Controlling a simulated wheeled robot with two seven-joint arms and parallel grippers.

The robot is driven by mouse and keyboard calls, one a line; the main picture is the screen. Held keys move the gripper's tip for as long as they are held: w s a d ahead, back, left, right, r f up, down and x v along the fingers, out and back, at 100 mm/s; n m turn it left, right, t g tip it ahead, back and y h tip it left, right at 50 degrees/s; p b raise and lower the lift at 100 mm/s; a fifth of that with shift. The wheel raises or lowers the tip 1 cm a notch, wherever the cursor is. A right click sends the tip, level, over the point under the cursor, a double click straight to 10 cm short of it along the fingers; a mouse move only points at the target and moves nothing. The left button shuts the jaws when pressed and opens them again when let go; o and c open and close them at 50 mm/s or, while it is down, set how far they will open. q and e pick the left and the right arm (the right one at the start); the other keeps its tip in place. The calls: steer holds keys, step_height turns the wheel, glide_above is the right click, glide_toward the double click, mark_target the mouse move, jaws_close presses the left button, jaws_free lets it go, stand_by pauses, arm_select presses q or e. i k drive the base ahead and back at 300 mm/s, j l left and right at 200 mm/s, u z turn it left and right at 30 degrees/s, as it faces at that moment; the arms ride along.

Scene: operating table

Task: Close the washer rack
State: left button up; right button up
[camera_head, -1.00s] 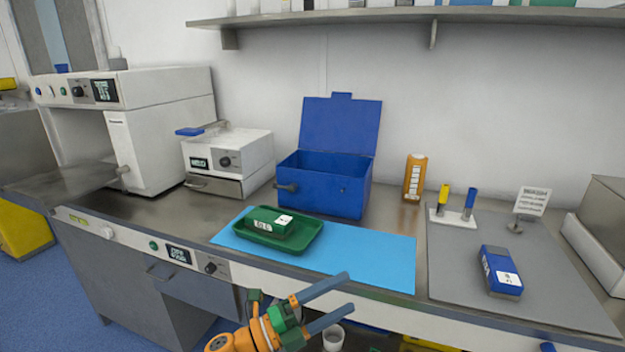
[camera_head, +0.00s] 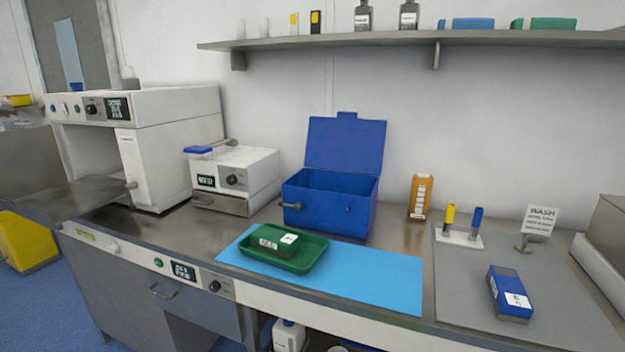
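No part is plainly marked as a washer rack. A white boxy machine (camera_head: 170,150) stands at the back left with an open front. A flat steel panel (camera_head: 85,195) juts out level from that front; I cannot tell whether it is a door or a rack. Under the counter is a grey front (camera_head: 195,312) with a bar handle (camera_head: 163,292), below a control strip with a lit display (camera_head: 184,271); this front looks shut. A small white unit (camera_head: 240,172) with a lower steel drawer front sits on the counter. Neither of my grippers is in view.
A blue box (camera_head: 330,208) stands with its lid up. A green tray (camera_head: 285,262) holding a green pack lies on a light blue mat (camera_head: 380,280). A grey mat (camera_head: 500,265) at right holds a blue pack and small stands. A shelf (camera_head: 330,42) runs above.

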mark_target(51, 207)
steer(key=u, duration=1.65)
